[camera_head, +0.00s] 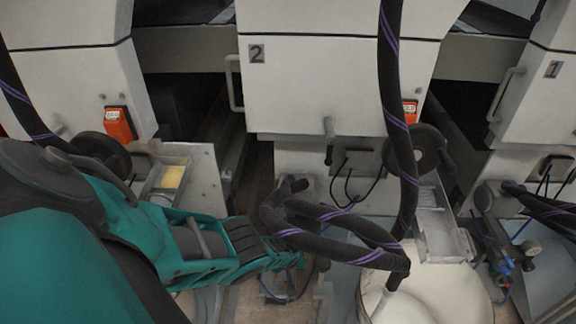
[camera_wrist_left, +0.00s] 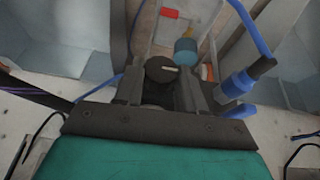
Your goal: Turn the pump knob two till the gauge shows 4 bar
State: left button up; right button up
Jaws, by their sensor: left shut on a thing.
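My left gripper (camera_head: 296,260) reaches in from the left in the head view, low in front of the machine unit marked 2 (camera_head: 257,53). In the left wrist view its two fingers (camera_wrist_left: 162,92) are closed on the sides of a round dark knob (camera_wrist_left: 160,70). The knob has a pale pointer line, lying nearly level and pointing right. The knob is hidden by my gripper and the hoses in the head view. I cannot make out a gauge for this pump in either view, so its reading cannot be told. My right gripper is not in view.
Thick black hoses with purple stripes (camera_head: 335,243) hang close beside my left gripper. A white round drum (camera_head: 440,295) stands to the right. In the left wrist view a blue fitting with a hose (camera_wrist_left: 238,85) and a blue-teal cylinder (camera_wrist_left: 186,50) sit near the fingers.

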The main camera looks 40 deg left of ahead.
pick_arm(q)
jog(key=shift+d+f+g+y, duration=0.1)
jog(key=shift+d+g+y, duration=0.05)
jog(key=shift+g+y, duration=0.2)
jog(key=shift+g+y+b, duration=0.25)
jog(key=shift+b, duration=0.1)
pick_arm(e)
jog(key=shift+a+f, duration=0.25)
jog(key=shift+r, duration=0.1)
pick_arm(q)
jog(key=o, duration=1.1)
jog(key=shift+c, duration=0.2)
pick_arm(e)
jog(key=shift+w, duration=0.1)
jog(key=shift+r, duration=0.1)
pick_arm(q)
jog(key=p+v, duration=0.7)
jog(key=p, duration=0.1)
jog(key=shift+r+p, duration=0.3)
jog(key=shift+r, duration=0.1)
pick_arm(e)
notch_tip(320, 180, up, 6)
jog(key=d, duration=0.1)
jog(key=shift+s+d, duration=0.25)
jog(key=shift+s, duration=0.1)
